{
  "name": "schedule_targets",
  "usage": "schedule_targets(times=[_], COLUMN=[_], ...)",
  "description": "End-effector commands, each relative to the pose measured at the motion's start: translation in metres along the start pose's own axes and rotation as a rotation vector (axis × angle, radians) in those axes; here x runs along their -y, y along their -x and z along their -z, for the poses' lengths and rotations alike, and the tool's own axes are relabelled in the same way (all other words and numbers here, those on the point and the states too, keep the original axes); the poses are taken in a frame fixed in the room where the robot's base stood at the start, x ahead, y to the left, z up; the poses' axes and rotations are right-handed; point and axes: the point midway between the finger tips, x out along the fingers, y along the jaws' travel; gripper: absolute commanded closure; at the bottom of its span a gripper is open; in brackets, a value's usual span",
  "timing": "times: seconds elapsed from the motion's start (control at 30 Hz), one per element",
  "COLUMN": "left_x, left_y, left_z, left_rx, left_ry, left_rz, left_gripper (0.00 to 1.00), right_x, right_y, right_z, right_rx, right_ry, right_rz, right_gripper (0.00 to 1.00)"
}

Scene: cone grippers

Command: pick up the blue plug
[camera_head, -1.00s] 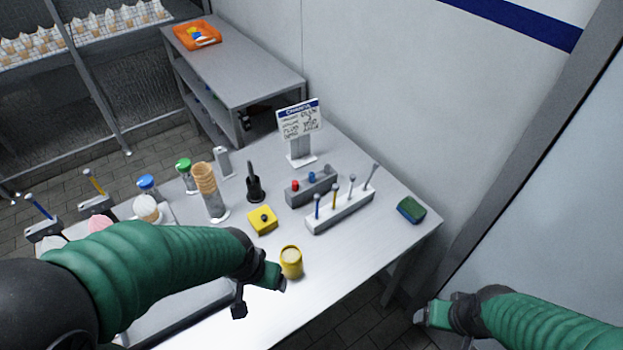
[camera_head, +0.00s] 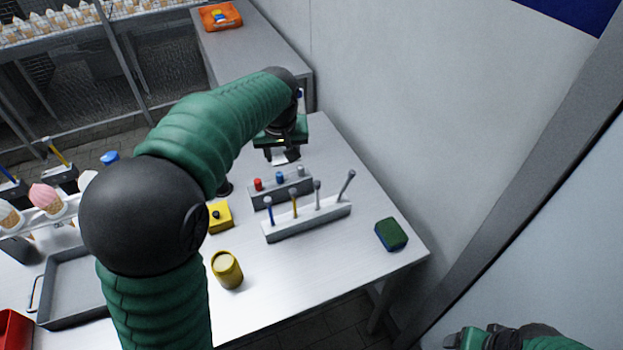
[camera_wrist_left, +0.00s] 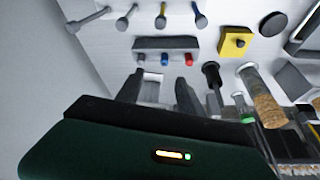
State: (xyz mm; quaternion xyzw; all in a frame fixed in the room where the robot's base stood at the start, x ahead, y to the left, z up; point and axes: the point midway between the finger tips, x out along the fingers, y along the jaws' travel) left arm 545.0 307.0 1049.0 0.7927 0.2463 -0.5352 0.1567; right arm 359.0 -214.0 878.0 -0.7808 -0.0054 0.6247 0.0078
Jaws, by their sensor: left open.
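The blue plug (camera_head: 280,177) stands in a grey block (camera_head: 270,198), between a red plug (camera_head: 258,184) and a grey plug (camera_head: 300,171). The blue plug also shows in the left wrist view (camera_wrist_left: 164,60). My left gripper (camera_head: 284,152) is just behind the block in the head view, open, with its fingers pointing down. In the left wrist view its open fingers (camera_wrist_left: 158,92) stand apart, short of the block, with no plug between them. My right gripper (camera_head: 462,338) is at the lower right, off the table; its jaw state is unclear.
A white rack (camera_head: 310,222) with several upright tools stands in front of the block. A yellow box (camera_head: 220,217), a yellow cup (camera_head: 227,268) and a green-blue sponge (camera_head: 391,234) are nearby. My left arm hides part of the table.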

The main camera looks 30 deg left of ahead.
Motion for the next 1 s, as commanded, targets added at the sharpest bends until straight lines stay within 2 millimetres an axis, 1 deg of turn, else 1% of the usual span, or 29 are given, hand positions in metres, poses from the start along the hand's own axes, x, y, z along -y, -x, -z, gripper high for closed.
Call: schedule_targets(times=[0.07, 0.13, 0.4, 0.5, 0.67, 0.83, 0.9, 1.0], left_x=[0.004, 0.005, -0.004, -0.007, -0.005, 0.002, 0.001, 0.001], left_y=[-0.004, -0.014, -0.082, -0.100, -0.115, -0.147, -0.159, -0.165], left_z=[0.004, 0.004, 0.002, 0.002, 0.003, 0.010, 0.010, 0.011], left_rx=[-0.003, -0.003, -0.003, -0.007, -0.009, -0.004, -0.005, -0.007], left_ry=[0.015, 0.016, 0.008, 0.006, 0.007, 0.010, 0.008, 0.009], left_rz=[0.004, 0.005, 0.013, 0.013, 0.011, 0.010, 0.009, 0.009], left_gripper=[0.55, 0.55, 0.55, 0.55, 0.55, 0.55, 0.55, 0.55], right_x=[0.000, 0.001, 0.001, 0.001, 0.000, 0.000, 0.000, 0.000], right_y=[-0.002, -0.003, -0.009, -0.011, -0.011, -0.012, -0.013, -0.013], right_z=[-0.001, -0.001, -0.002, -0.003, -0.003, -0.003, -0.003, -0.003], right_rx=[0.000, 0.000, 0.000, 0.000, 0.000, 0.000, 0.000, 0.000], right_ry=[0.001, 0.002, 0.002, 0.002, 0.001, 0.001, 0.001, 0.001], right_rz=[0.000, 0.000, 0.001, 0.000, 0.000, 0.000, 0.000, 0.000], right_gripper=[0.24, 0.24, 0.24, 0.24, 0.24, 0.24, 0.24, 0.24])
